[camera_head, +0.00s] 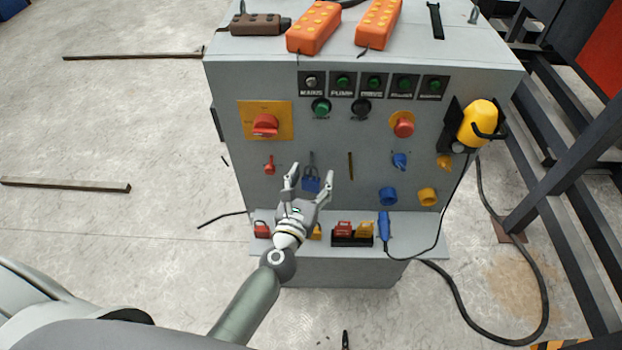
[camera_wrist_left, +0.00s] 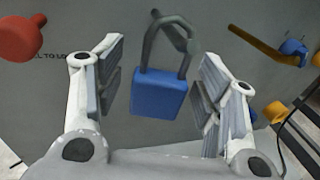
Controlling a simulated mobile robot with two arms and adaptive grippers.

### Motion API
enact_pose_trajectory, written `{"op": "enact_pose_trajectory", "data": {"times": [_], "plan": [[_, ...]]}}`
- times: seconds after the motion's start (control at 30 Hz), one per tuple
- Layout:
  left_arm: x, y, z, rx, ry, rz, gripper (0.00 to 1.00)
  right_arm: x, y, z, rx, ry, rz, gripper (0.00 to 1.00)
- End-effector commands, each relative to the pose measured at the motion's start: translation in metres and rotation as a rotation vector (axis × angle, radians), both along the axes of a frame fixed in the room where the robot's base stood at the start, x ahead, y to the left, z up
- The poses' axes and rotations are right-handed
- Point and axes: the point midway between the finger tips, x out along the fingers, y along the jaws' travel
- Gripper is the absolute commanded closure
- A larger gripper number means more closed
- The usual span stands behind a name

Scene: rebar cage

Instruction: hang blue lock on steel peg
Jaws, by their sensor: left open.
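The blue lock (camera_head: 311,184) hangs upright at the front panel of the grey cabinet, below the thin steel peg (camera_head: 311,157). In the left wrist view the lock's blue body (camera_wrist_left: 159,94) has its grey shackle up, and the peg (camera_wrist_left: 175,33) appears to pass through the shackle. My left gripper (camera_head: 312,175) is open in front of the panel. In the wrist view its fingers (camera_wrist_left: 160,60) stand on either side of the lock, with gaps on both sides. My right gripper is not in view.
A brass-coloured peg (camera_head: 350,166) juts out to the right, and a red knob (camera_head: 269,165) to the left. A lower ledge carries a red lock (camera_head: 262,229) and a black tray (camera_head: 352,240) with red and yellow items. A blue tool (camera_head: 384,227) trails a black cable.

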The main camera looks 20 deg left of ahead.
Motion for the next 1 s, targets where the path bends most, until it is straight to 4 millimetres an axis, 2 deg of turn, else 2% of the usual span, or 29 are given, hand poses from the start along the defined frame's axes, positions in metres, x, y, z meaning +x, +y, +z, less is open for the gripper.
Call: {"op": "enact_pose_trajectory", "data": {"times": [0.17, 0.27, 0.7, 0.83, 1.0], "plan": [[-0.006, 0.0, 0.0, 0.001, 0.001, 0.0, 0.37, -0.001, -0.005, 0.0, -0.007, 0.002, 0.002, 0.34], [-0.018, 0.0, 0.0, 0.002, 0.003, 0.001, 0.37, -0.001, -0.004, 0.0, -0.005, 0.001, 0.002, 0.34], [-0.099, -0.002, 0.004, 0.004, 0.003, -0.002, 0.37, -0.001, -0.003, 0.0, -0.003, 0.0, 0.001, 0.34], [-0.113, -0.002, 0.005, 0.003, 0.001, -0.001, 0.37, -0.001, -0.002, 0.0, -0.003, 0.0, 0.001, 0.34], [-0.12, -0.002, 0.006, 0.0, 0.001, -0.001, 0.37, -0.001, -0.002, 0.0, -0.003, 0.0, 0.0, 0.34]]}}
